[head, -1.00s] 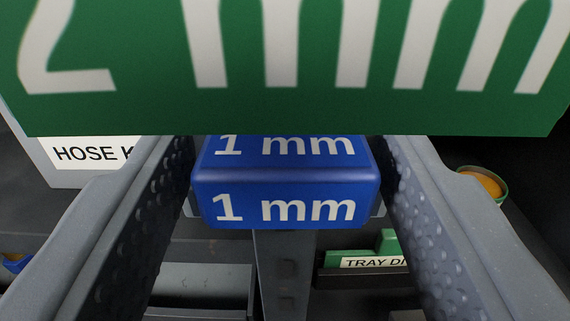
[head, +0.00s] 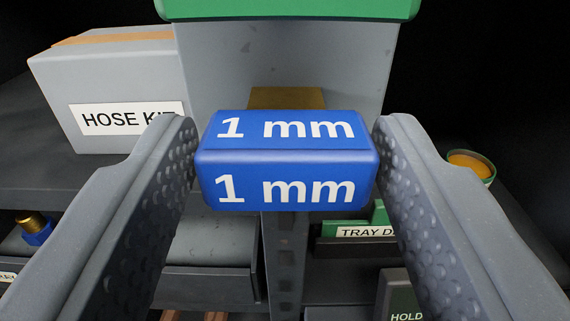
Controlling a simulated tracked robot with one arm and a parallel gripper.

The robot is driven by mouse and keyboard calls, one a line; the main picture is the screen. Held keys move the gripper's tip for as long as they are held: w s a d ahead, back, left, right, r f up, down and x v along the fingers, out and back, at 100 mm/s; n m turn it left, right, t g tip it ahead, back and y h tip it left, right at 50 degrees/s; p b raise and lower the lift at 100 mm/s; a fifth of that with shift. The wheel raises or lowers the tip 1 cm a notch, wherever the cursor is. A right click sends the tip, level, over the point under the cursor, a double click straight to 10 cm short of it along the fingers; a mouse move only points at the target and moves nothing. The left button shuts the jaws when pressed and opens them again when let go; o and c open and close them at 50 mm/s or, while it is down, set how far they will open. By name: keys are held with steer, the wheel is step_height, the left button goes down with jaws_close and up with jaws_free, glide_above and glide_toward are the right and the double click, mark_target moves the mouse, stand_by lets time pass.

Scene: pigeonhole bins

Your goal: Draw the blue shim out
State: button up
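The blue shim (head: 285,180), a block with "1 mm" printed on two faces, sits at the middle of the head view. My gripper (head: 285,160) is shut on it, one dimpled grey finger at each side. Above and behind it, the lower part of a green block (head: 288,8) shows at the top edge; its upper part is out of view. A grey body (head: 285,60) is below the green block, with a brown-yellow strip (head: 287,97) just behind the shim. The shim's far end is hidden.
A grey HOSE KIT box (head: 110,75) stands on a shelf at left. A round tin with orange contents (head: 470,163) is at right. Below are bins with green items and a "TRAY D" label (head: 365,232), and a blue and brass fitting (head: 35,230) at lower left.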

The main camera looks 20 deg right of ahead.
steer(key=shift+o, duration=0.9)
steer(key=shift+s+r, duration=0.1)
steer(key=p+v, duration=0.1)
steer(key=v, duration=1.2)
steer(key=shift+s+p, duration=0.3)
steer(key=shift+p, duration=0.1)
steer(key=shift+a, duration=0.15)
steer(key=a+r+n+y, duration=0.25)
steer(key=r+y, duration=0.35)
steer(key=r, duration=1.4)
steer(key=s+d+r+g, duration=0.1)
steer(key=s+d+r, duration=0.2)
steer(key=s+r, duration=0.4)
steer(key=s+d+r+g+h, duration=0.1)
steer(key=s+d+r, duration=0.3)
steer(key=s+r, duration=0.2)
step_height(320, 180, up, 3)
steer(key=shift+s+f+n, duration=0.2)
steer(key=shift+s+n, duration=0.15)
steer(key=shift+s, duration=0.05)
